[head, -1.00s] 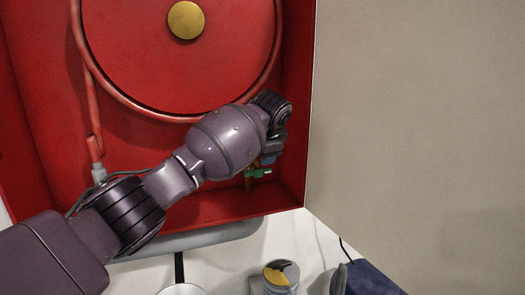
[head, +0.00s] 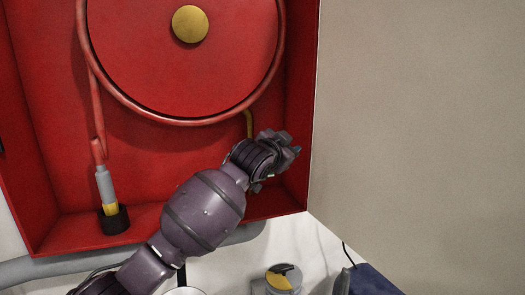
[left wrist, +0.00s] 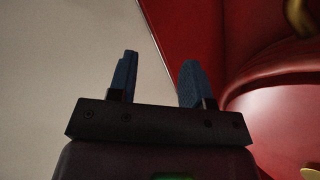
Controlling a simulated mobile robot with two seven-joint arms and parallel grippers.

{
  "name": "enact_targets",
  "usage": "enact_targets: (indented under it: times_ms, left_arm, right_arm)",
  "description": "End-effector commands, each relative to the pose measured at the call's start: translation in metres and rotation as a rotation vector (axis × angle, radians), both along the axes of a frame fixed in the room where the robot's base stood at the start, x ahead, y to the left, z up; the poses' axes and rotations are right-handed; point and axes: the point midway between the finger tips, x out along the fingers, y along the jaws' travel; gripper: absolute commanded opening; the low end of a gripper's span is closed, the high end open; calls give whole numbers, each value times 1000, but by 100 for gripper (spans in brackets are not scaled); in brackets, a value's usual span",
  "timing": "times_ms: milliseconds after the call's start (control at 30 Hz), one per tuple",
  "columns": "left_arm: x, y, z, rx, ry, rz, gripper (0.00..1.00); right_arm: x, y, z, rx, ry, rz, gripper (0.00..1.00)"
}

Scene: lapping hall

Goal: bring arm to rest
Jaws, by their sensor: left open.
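My left arm reaches up from the bottom left in the head view, in front of a red hose cabinet (head: 45,175). Its gripper (head: 285,150) is near the cabinet's right inner wall, seen end-on and small. In the left wrist view the two blue fingers of the gripper (left wrist: 159,72) stand apart with nothing between them. Beyond them are a pale wall and the red cabinet, which also shows in that view (left wrist: 195,35). My right gripper is not in view.
The cabinet holds a red hose reel (head: 225,65) with a brass hub (head: 189,24), a grey nozzle (head: 105,187) in a black holder and a brass pipe (head: 249,125). A beige panel (head: 420,120) stands right. A grey-yellow object (head: 283,281) is below.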

Motion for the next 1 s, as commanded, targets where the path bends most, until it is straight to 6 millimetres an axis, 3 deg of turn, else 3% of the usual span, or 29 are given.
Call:
enact_targets:
  times_ms: [33,567,767,1000]
  left_arm:
    - [-5,10,-15,-43,2,2,45]
    - [-79,132,-151,-346,15,136,45]
    - [-121,180,-207,-393,48,223,45]
    - [-184,237,-275,-404,118,347,45]
  right_arm:
    - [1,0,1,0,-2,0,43]
    - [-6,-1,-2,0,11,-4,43]
    - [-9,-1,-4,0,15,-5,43]
    - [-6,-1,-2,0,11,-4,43]
